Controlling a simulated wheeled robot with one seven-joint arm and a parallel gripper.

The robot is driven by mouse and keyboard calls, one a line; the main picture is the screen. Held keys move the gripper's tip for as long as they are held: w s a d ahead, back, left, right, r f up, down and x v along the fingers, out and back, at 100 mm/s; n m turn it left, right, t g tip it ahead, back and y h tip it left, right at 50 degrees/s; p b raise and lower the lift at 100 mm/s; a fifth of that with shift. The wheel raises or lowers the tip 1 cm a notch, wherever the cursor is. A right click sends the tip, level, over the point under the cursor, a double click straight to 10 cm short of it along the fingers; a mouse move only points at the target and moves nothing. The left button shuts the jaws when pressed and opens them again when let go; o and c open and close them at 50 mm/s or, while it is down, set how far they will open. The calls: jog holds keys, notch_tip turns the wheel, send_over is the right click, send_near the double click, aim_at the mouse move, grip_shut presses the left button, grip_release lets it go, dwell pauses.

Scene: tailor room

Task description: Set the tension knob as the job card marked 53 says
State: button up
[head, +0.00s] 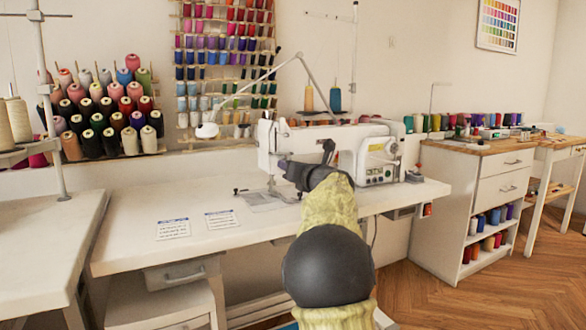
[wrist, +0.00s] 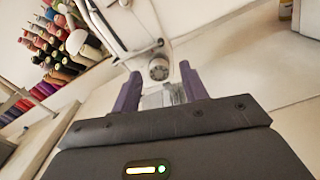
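The white sewing machine (head: 285,140) stands on the white table. In the wrist view a round grey knob (wrist: 159,70) on the machine shows just beyond and between my fingertips; I take it for the tension knob. Its markings are too small to read. My gripper (wrist: 158,84) has its two purple fingers apart, with nothing held between them. In the head view my gripper (head: 290,172) is in front of the machine's left part, and my arm hides the knob. Two printed cards, a left one (head: 173,228) and a right one (head: 221,219), lie flat on the table; their text is unreadable.
The white table (head: 130,260) is clear around the cards. A lamp (head: 207,130) on a thin arm hangs left of the machine. Thread cones (head: 110,115) stand at the back left. A drawer cabinet (head: 470,190) is at the right.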

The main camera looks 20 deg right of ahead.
jog(key=s+p, duration=0.2)
jog(key=s, duration=1.5)
jog(key=shift+s+d, duration=0.2)
jog(key=shift+d, duration=0.1)
jog(key=shift+p, duration=0.3)
